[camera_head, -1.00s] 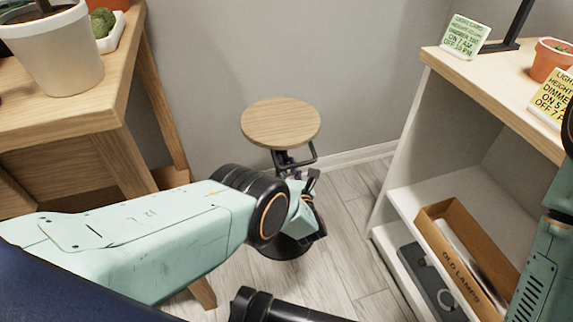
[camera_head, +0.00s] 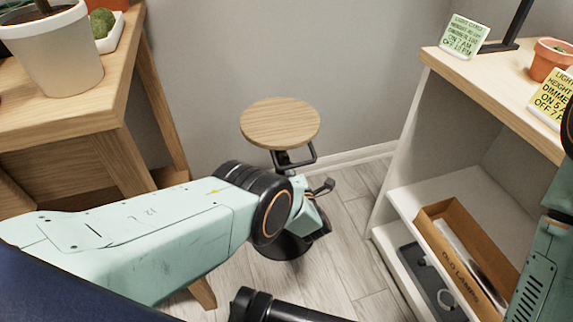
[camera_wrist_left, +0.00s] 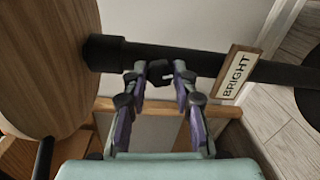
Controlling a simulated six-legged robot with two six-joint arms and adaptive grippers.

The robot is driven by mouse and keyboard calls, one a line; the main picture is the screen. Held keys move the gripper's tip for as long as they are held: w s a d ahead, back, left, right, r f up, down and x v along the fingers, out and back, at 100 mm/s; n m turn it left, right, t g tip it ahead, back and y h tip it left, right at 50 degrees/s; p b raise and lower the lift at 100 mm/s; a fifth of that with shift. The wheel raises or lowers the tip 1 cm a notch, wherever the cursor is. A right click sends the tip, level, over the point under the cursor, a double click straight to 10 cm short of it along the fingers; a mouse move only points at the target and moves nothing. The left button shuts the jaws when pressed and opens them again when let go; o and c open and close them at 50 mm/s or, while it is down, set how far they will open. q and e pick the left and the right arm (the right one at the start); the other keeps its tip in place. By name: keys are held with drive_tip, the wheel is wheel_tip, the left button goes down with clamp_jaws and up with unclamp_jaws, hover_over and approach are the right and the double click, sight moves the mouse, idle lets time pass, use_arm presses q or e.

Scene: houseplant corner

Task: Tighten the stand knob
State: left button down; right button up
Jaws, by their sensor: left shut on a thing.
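The plant stand has a round wooden top (camera_head: 280,124) and a dark base (camera_head: 284,246) on the floor; my left arm hides much of its middle in the head view. In the left wrist view the wooden top (camera_wrist_left: 40,65) is at the left and the black column (camera_wrist_left: 205,60) runs sideways. The small dark stand knob (camera_wrist_left: 158,71) sits on the column between the fingertips of my left gripper (camera_wrist_left: 157,76), which is shut on it. My right gripper is out of view.
A small sign reading BRIGHT (camera_wrist_left: 237,73) is on the column. A wooden table (camera_head: 105,108) with a white pot (camera_head: 58,58) stands left. A shelf unit (camera_head: 470,85) at right holds cards and an OLD LAMPS box (camera_head: 447,257). Open floor (camera_head: 348,270) lies between.

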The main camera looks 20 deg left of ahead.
use_arm(q)
drive_tip(key=shift+f+m+g+y, duration=0.15)
drive_tip(key=shift+m+y, duration=0.15)
drive_tip(key=shift+m, duration=3.35)
drive_tip(key=shift+m+g+y, duration=0.15)
drive_tip(key=shift+m+y, duration=0.15)
drive_tip(key=shift+m, duration=3.35)
drive_tip(key=c, duration=1)
unclamp_jaws()
drive_tip(key=shift+c, duration=0.2)
